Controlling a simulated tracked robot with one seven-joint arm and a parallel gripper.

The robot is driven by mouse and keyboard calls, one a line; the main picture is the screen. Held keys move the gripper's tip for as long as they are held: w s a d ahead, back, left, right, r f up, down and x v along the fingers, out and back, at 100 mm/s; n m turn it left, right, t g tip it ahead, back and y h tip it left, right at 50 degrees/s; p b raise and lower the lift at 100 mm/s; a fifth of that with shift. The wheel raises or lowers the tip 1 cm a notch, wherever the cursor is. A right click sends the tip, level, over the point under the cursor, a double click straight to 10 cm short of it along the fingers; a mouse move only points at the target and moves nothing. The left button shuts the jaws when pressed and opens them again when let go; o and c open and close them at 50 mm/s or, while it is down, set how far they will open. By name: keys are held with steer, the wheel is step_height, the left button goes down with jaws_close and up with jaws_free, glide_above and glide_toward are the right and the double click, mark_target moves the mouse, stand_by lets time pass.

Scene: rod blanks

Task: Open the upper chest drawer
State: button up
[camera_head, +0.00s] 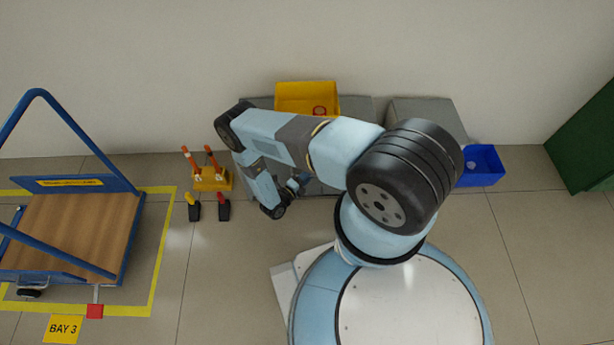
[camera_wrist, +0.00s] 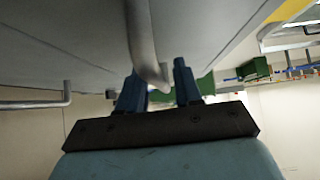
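The grey chest (camera_head: 360,105) stands against the wall in the head view, partly hidden behind my arm. In the wrist view its grey front (camera_wrist: 75,40) fills the upper part, steeply foreshortened. A grey bar handle (camera_wrist: 142,40) runs down from the top edge and bends between my fingertips. A second bar handle (camera_wrist: 35,105) shows at the left. My gripper (camera_wrist: 160,80) has its two dark blue fingers apart, one on each side of the first handle; firm contact is not visible. In the head view my gripper (camera_head: 299,183) is in front of the chest, partly hidden.
A yellow bin (camera_head: 300,90) sits on the chest. A lower grey block (camera_head: 425,112) and a blue bin (camera_head: 482,166) stand to the right. A yellow holder (camera_head: 212,180) and a blue trolley (camera_head: 75,225) are at the left.

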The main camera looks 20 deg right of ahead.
jaws_close()
